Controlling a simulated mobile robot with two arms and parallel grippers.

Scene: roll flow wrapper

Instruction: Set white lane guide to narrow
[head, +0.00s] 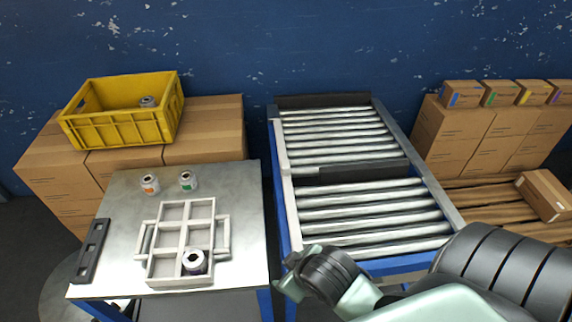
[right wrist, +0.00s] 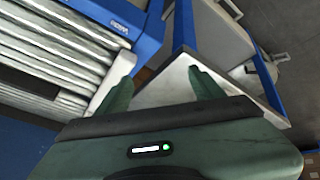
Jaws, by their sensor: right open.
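The white lane guide (head: 285,185) appears as a long pale rail along the left side of the roller conveyor (head: 365,205). In the right wrist view a pale bar end (right wrist: 112,82) beside the rollers seems to be the same rail. My right gripper (head: 284,272) is at the near left corner of the conveyor, close to the rail's near end. In the right wrist view my right gripper (right wrist: 160,76) is open, with nothing between its fingers; the left finger is beside the pale bar, and contact cannot be told. My left gripper is not in view.
A metal table (head: 235,190) stands left of the conveyor, with a divided tray (head: 184,237), small jars (head: 187,181) and a dark bar (head: 90,252). A yellow crate (head: 125,127) sits on cartons behind. Cartons (head: 460,130) stand at the right. A dark strip (head: 350,170) crosses the rollers.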

